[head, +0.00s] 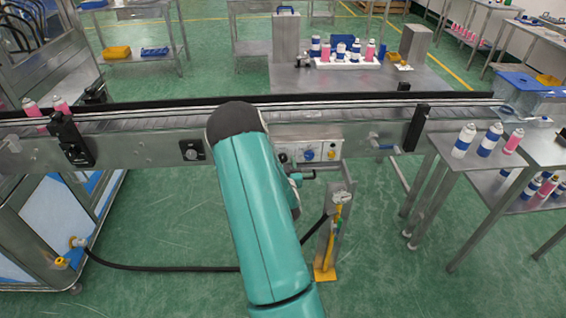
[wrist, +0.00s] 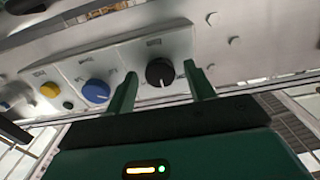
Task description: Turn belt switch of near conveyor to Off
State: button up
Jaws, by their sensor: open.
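The near conveyor (head: 130,128) runs across the head view, with a grey control panel (head: 321,144) on its front side. In the wrist view, the panel carries a black knob (wrist: 160,71) with a white pointer line toward the picture's bottom, a blue knob (wrist: 96,91) and a yellow knob (wrist: 50,90). Their labels are too blurred to read, so I cannot tell which is the belt switch. My gripper (wrist: 161,80) is open, its two fingers on either side of the black knob. Whether they touch it is unclear. In the head view my arm hides most of the gripper.
A post with a yellow base (head: 324,272) stands below the panel, and a black hose (head: 165,268) runs along the floor. Spray cans stand on a steel table (head: 540,152) at right and on the conveyor at left. Green floor is open in front.

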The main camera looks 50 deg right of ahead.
jog(key=shift+w+d, duration=0.15)
jog(key=shift+d, duration=0.1)
jog(key=c, duration=1)
jog(key=n, duration=0.5)
jog(key=shift+n, duration=2.5)
